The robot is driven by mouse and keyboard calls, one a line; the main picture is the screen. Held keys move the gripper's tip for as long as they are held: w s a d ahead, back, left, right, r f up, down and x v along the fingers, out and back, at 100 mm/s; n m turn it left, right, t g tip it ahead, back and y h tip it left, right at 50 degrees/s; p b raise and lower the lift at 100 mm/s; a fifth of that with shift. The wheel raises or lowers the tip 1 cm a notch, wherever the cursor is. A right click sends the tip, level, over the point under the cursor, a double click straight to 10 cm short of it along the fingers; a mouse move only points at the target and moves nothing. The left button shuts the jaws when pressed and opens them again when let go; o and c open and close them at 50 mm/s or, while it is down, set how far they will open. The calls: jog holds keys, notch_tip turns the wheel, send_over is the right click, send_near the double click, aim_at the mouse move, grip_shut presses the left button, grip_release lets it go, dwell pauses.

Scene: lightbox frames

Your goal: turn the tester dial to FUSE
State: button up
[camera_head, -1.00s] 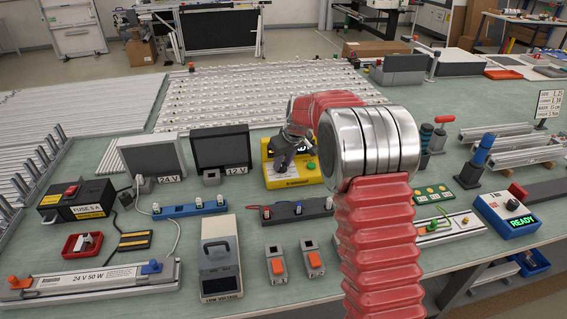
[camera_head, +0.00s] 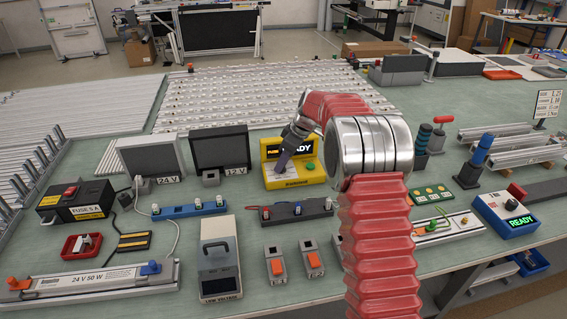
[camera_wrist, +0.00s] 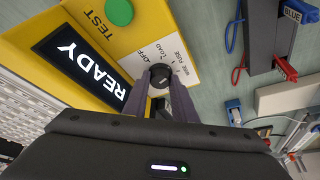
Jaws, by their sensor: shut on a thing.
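The yellow tester (camera_head: 314,174) stands at the middle of the bench; its screen (camera_wrist: 80,72) reads READY. In the wrist view its dial (camera_wrist: 160,72) is a dark round knob on a white label plate (camera_wrist: 152,35) with small words, among them OFF, LOAD and FUSE. My gripper (camera_wrist: 162,86) is shut on the dial, its two grey fingers at the knob's near side. In the head view my gripper (camera_head: 279,167) reaches down to the tester's front left and hides the dial. I cannot tell which word the dial points at.
A green TEST button (camera_wrist: 119,11) is close to the dial. A 12 V monitor (camera_head: 220,149) stands left of the tester. A dark strip with lamps (camera_head: 297,211) lies in front. In the wrist view, blue and red clips (camera_wrist: 285,68) are at the right.

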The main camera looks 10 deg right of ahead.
jog(key=shift+d, duration=0.1)
dwell(0.3)
jog(key=o, duration=1)
jog(key=shift+o, duration=0.2)
jog(key=shift+r, duration=0.1)
jog(key=v, duration=1.3)
jog(key=shift+r, duration=0.2)
jog(key=shift+s+d, duration=0.1)
